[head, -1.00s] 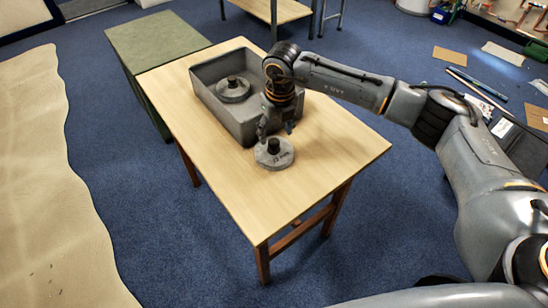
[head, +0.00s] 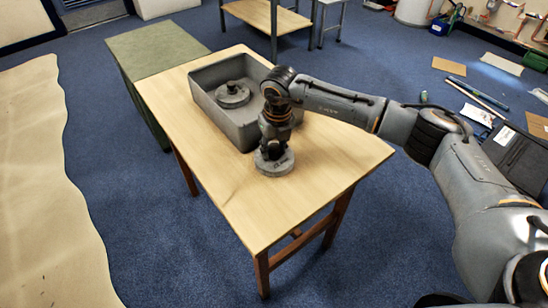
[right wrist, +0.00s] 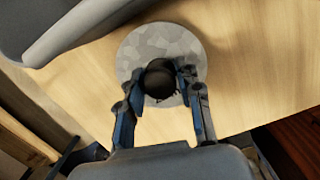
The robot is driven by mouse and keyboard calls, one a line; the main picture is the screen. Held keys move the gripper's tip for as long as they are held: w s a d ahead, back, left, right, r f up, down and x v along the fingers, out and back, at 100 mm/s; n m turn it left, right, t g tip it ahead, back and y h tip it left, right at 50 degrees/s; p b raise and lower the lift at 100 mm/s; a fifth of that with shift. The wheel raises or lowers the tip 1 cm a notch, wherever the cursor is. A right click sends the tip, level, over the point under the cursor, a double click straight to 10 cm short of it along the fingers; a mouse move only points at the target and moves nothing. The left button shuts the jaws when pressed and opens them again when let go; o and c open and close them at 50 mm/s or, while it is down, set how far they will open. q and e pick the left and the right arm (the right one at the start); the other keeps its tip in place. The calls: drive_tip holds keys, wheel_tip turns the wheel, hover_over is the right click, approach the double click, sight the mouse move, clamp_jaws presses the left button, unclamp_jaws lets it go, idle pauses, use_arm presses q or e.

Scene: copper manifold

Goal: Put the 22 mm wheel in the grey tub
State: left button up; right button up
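A round grey wheel (head: 274,166) with a dark knob lies flat on the wooden table, in front of the grey tub (head: 240,137). My right gripper (head: 270,152) points straight down over it. In the right wrist view, the fingers of the gripper (right wrist: 160,79) close in on both sides of the dark knob of the wheel (right wrist: 158,42). They look shut on it, and the wheel appears to rest on the table. Its marking is not readable. A second grey wheel (head: 233,95) with a knob lies in the tub. My left gripper is not in view.
The wooden table (head: 230,205) is clear in front of and to the right of the wheel. The near wall of the tub (right wrist: 80,25) stands close to the wheel. A green-topped table (head: 150,45) adjoins at the back left.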

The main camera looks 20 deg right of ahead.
clamp_jaws()
